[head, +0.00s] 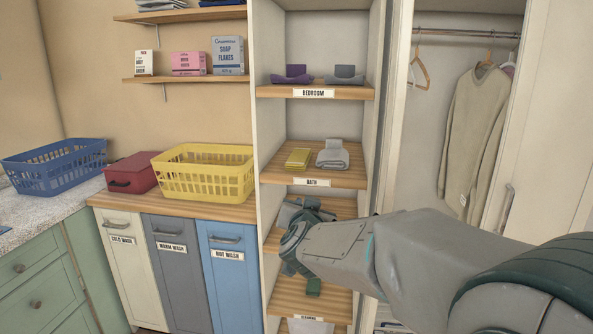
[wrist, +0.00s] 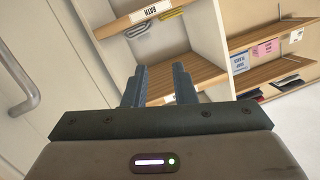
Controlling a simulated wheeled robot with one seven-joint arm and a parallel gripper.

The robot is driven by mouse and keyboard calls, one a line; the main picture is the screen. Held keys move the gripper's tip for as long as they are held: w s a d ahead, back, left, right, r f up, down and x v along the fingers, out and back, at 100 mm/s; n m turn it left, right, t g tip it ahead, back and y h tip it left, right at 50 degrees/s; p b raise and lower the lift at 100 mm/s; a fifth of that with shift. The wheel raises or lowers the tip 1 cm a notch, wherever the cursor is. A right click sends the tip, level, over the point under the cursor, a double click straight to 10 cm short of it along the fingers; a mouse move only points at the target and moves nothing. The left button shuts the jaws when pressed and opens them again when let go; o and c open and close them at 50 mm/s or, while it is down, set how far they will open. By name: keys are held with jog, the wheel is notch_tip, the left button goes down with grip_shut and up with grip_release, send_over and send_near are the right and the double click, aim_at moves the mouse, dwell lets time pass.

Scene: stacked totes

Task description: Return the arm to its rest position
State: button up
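My arm (head: 405,262) reaches in from the right of the head view toward the tall shelf unit, with its far end in front of the shelf below the BATH label. My gripper (wrist: 160,80) shows in the wrist view with its two dark fingers apart and nothing between them. The fingers point toward the shelf unit, and a bare shelf board (wrist: 190,80) shows behind them. In the head view the fingertips cannot be made out clearly behind the wrist.
The BATH shelf (head: 335,180) holds a yellow cloth (head: 298,157) and a grey towel (head: 332,155). A yellow basket (head: 205,180), a red box (head: 131,175) and a blue basket (head: 55,165) stand at left. An open wardrobe with a hanging sweater (head: 472,135) is at right.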

jog(key=s+d+f+n+g, duration=0.1)
jog(key=s+d+f+g, duration=0.3)
jog(key=s, duration=0.6)
jog(key=s+d+f+n+g, duration=0.1)
jog(key=s+d+f+g, duration=0.3)
jog(key=s, duration=0.6)
jog(key=s+d+f+n+g, duration=0.1)
jog(key=s+d+f+g, duration=0.4)
jog(key=s, duration=0.5)
notch_tip(320, 180, down, 2)
jog(key=shift+f+y, duration=0.1)
jog(key=shift+y, duration=0.2)
